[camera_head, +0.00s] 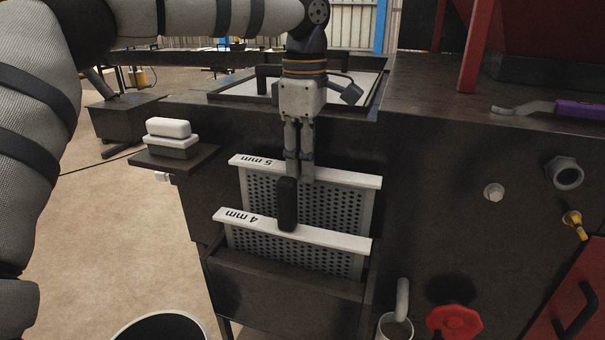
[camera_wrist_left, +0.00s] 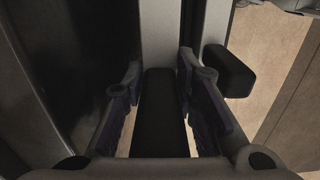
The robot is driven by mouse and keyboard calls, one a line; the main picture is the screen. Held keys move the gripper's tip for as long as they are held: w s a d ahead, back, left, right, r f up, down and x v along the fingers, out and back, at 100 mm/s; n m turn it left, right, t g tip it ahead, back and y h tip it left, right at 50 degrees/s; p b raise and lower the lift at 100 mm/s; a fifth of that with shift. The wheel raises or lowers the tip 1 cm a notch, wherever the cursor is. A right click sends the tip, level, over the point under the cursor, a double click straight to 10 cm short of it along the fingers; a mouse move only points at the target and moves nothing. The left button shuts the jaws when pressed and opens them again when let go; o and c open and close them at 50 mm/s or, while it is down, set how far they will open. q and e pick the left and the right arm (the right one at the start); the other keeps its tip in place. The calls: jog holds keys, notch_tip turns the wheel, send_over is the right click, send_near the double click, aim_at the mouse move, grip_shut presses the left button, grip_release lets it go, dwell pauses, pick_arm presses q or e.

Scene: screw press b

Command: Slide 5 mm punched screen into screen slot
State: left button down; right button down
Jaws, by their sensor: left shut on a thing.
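The 5 mm punched screen (camera_head: 345,209) stands upright behind the 4 mm screen (camera_head: 330,258), its white top bar labelled "5 mm". My left gripper (camera_head: 300,176) points down from above at the middle of that bar. In the left wrist view, the fingers (camera_wrist_left: 160,105) are shut on the screen's black handle (camera_wrist_left: 160,125). The white top bar (camera_wrist_left: 155,35) runs beyond the fingers. The 5 mm screen's lower part is hidden behind the 4 mm screen. I cannot make out the screen slot clearly. My right gripper is not in view.
The 4 mm screen stands in a dark open-topped holder (camera_head: 285,280), its black handle (camera_head: 287,204) close in front of my gripper. A framed opening (camera_head: 365,100) lies behind. A side shelf (camera_head: 180,162) bears a white-topped block (camera_head: 170,128). A red handwheel (camera_head: 455,322) stands lower right.

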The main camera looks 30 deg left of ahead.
pick_arm(q)
jog(key=shift+r, duration=3.45)
jog(key=shift+r, duration=2)
jog(key=c, duration=2.2)
grip_release()
grip_shut()
